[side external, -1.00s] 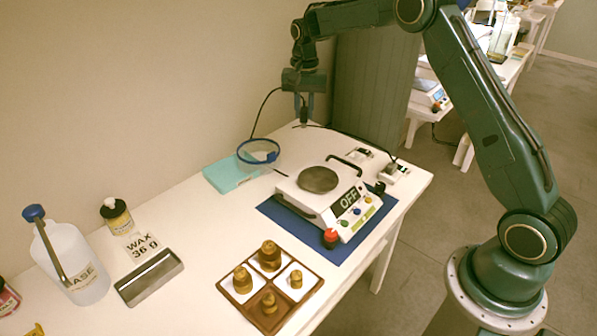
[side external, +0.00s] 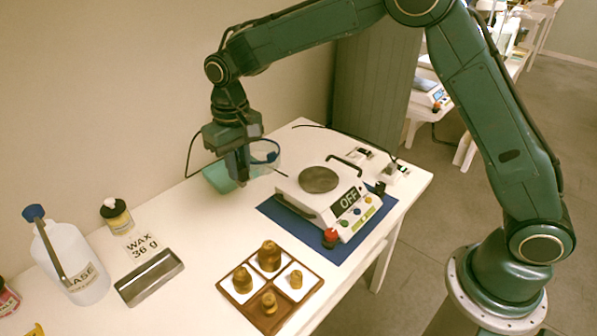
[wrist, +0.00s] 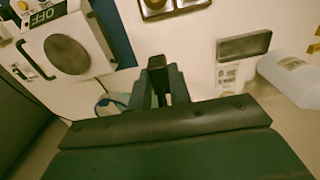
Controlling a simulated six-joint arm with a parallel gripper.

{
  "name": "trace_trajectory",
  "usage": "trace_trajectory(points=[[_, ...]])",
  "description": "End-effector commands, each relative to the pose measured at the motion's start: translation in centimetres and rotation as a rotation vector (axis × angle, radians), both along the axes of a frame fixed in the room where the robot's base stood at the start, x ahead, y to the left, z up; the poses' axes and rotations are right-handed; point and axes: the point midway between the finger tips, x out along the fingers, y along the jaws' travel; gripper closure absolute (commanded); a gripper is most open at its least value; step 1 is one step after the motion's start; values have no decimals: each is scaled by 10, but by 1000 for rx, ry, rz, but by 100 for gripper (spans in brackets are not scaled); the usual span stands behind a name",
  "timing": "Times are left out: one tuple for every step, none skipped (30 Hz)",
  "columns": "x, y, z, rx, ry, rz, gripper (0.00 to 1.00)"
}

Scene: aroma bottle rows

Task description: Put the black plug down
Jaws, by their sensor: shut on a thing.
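In the side view the plug is too dark and small to make out between the fingers. A black cable loops down left of the gripper. I cannot tell whether the plug touches the table.
The hotplate (side external: 318,197), reading OFF, stands on a blue mat (side external: 284,218) to the right. A metal tray (side external: 150,278), WAX card (side external: 141,245) and BASE bottle (side external: 72,268) stand left. The white table between is clear.

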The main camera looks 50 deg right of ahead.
Motion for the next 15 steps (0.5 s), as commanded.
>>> trace_trajectory(points=[[-1,1,0,0,0,5,100],[-1,2,0,0,0,6,100],[-1,2,0,0,0,6,100],[-1,2,0,0,0,6,100],[-1,2,-1,0,0,6,100],[-1,1,-2,0,1,5,100],[-1,1,-3,0,1,5,100],[-1,1,-5,0,2,5,100],[-1,1,-8,-1,3,5,100],[-1,1,-11,-1,4,5,100],[-1,1,-15,-1,4,4,100],[-1,1,-20,-1,3,4,100],[-1,1,-24,-1,4,4,100],[-1,1,-29,-1,4,4,100],[-1,1,-36,-1,5,4,100]])
